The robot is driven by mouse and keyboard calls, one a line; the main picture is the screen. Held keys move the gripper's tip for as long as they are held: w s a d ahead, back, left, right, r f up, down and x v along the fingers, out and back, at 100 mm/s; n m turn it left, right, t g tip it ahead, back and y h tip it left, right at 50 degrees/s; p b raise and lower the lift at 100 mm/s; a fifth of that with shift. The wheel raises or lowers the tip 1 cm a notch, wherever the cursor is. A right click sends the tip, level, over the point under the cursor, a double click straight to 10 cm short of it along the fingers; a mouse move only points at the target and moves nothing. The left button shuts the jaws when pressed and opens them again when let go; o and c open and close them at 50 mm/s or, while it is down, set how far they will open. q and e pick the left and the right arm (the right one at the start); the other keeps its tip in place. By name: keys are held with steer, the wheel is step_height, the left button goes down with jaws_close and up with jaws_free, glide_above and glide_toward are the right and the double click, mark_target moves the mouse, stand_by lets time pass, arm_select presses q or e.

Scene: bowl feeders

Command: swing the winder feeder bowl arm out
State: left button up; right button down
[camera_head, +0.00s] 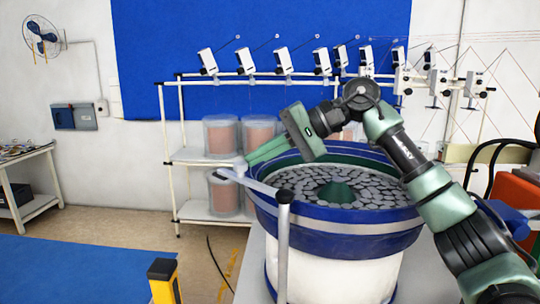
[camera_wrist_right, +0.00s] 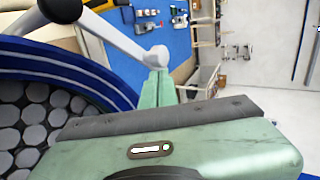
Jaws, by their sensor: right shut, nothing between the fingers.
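The blue-rimmed feeder bowl (camera_head: 340,222) stands on a white base and is full of grey discs. The light grey bowl arm (camera_head: 258,184) runs from a black-topped post (camera_head: 284,197) at the bowl's front left rim to a rounded end at the left. The arm also shows in the right wrist view (camera_wrist_right: 118,36), with its rounded end close to the fingertips. My right gripper (camera_head: 247,160) is shut and empty, reaching over the bowl with its green fingers (camera_wrist_right: 156,88) beside that end. I cannot tell whether they touch. My left gripper is out of view.
A white rack (camera_head: 188,155) with copper-coloured spools (camera_head: 221,136) stands behind the bowl. A yellow and black post (camera_head: 163,281) stands at the front left by a blue surface (camera_head: 75,265). Orange equipment (camera_head: 510,190) is at the right. The floor to the bowl's left is open.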

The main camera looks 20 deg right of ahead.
steer(key=shift+s+a, duration=0.15)
steer(key=shift+a, duration=0.45)
steer(key=shift+s+a, duration=0.15)
steer(key=shift+a, duration=0.45)
steer(key=shift+b, duration=0.3)
